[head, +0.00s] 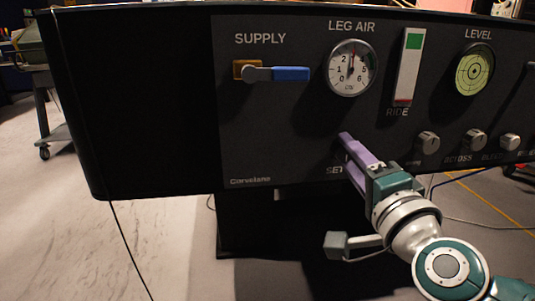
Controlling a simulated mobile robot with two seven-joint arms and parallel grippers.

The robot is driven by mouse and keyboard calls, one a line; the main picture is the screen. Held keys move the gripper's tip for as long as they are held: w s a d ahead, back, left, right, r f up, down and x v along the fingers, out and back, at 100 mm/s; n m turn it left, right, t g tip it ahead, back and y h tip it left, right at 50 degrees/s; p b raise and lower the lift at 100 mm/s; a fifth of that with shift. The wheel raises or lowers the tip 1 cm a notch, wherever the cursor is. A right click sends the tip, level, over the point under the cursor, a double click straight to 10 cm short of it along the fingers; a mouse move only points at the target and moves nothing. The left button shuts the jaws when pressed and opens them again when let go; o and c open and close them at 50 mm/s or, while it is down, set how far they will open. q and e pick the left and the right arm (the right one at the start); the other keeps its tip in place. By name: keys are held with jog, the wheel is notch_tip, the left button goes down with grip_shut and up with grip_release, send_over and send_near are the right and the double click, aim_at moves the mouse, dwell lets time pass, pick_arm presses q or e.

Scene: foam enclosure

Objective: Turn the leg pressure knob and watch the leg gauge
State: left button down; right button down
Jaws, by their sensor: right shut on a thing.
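The leg gauge (351,68), a round white dial under the words LEG AIR, shows on the upper middle of the black panel. A red mark is near the top of its face and a dark needle starts from its centre; the exact reading is too small to tell. My right gripper (346,150), with purple fingers, reaches up to the panel below the gauge, beside a partly covered SET label. It is shut on the leg pressure knob, which the fingers hide. My left gripper is not in view.
A supply valve with a blue lever (290,73) is left of the gauge. A ride indicator (408,65), a round level (474,69) and several small grey knobs (428,142) are to the right. Open floor lies at the lower left, with a cart (50,110) beyond.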

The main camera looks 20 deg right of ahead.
jog(key=m, duration=0.5)
jog(key=shift+h+b, duration=0.3)
jog(key=shift+b, duration=0.1)
jog(key=shift+m, duration=0.5)
jog(key=shift+c, duration=1.9)
grip_release()
jog(key=shift+s, duration=0.1)
jog(key=p+v, duration=0.1)
jog(key=v, duration=0.8)
jog(key=shift+s+a, duration=0.15)
jog(key=shift+s, duration=0.2)
